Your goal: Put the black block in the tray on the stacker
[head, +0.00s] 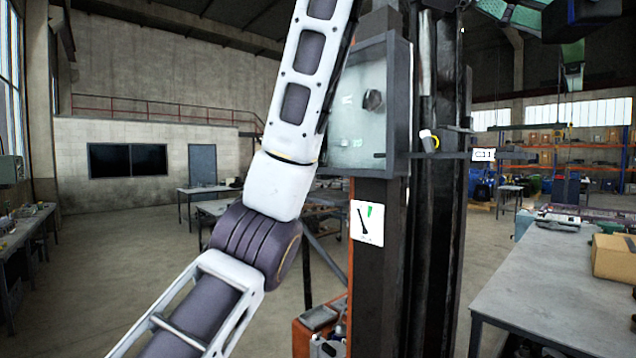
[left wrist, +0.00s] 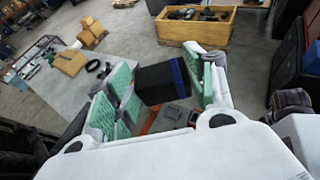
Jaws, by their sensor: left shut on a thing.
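My left gripper (left wrist: 164,78), with green pads, is shut on the black block (left wrist: 153,82), which has a blue stripe along one side. The block sits between the two fingers, clear of the surfaces seen below. In the head view my left gripper (head: 540,36) shows at the top right, partly cut off by the frame, with the dark block (head: 588,14) in it. A dark upright mast (head: 435,240) with an orange base (head: 303,338) stands in the middle of the head view; it looks like the stacker. I cannot make out its tray with certainty. My right gripper is not in view.
A grey workbench (head: 560,290) with a cardboard box (head: 614,256) stands at the right. A wooden crate (left wrist: 175,30) holding dark parts shows in the left wrist view. A glass-fronted panel (head: 357,115) is by the mast. Open floor (head: 130,260) lies at the left.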

